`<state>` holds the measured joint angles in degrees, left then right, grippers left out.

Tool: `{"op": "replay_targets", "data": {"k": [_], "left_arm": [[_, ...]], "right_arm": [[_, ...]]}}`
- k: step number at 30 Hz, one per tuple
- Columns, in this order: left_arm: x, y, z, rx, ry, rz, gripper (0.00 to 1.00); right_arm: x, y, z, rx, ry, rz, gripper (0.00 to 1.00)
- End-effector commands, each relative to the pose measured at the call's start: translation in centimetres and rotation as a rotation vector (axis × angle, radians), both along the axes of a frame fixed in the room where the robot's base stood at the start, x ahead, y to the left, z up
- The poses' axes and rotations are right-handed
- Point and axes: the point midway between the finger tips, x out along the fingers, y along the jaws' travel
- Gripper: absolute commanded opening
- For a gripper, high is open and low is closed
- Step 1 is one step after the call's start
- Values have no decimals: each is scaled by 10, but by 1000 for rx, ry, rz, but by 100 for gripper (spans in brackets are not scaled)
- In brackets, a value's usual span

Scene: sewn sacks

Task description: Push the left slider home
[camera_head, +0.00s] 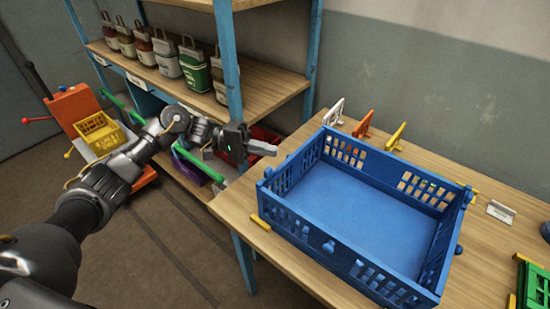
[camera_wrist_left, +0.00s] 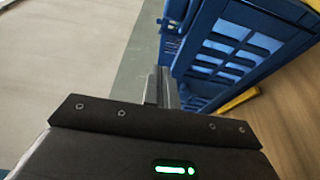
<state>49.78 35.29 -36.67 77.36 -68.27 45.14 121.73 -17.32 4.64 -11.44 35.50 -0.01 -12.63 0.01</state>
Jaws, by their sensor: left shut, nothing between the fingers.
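A blue crate (camera_head: 385,263) stands empty and upright on the wooden table. A blue knob (camera_head: 328,246) sticks out of its front wall and another (camera_head: 458,249) out of its right side. I cannot tell for sure which part is the left slider. My left gripper (camera_head: 268,148) is shut and empty, in the air left of the crate's back left corner, apparently apart from it. In the left wrist view, its fingers (camera_wrist_left: 162,88) point towards the crate's slotted wall (camera_wrist_left: 225,50), with a small blue fitting (camera_wrist_left: 170,24) beside them. My right gripper is not in view.
Yellow strips (camera_head: 260,222) lie beside the crate on the table (camera_head: 300,274). White, orange and yellow stands (camera_head: 363,124) are behind it, a small sign (camera_head: 500,211) to its right. A shelf (camera_head: 262,88) with several sacks stands behind my left arm.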

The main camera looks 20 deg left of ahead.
Motion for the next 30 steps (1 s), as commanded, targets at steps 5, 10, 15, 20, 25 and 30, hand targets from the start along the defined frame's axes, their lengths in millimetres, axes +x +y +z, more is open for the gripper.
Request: {"op": "replay_targets", "data": {"k": [5, 10, 15, 20, 25, 30], "left_arm": [[4, 37, -4, 2, 0, 1, 0], [6, 59, -3, 1, -1, 0, 0], [6, 67, -1, -1, -1, -2, 0], [6, 68, 0, -1, 0, -2, 0], [6, 68, 0, -1, 0, -2, 0], [6, 68, 0, -1, 0, -2, 0]], "right_arm": [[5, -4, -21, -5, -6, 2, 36], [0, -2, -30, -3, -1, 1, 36], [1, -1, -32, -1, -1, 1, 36], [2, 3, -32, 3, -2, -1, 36], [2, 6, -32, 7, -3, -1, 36], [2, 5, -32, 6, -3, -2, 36]]}}
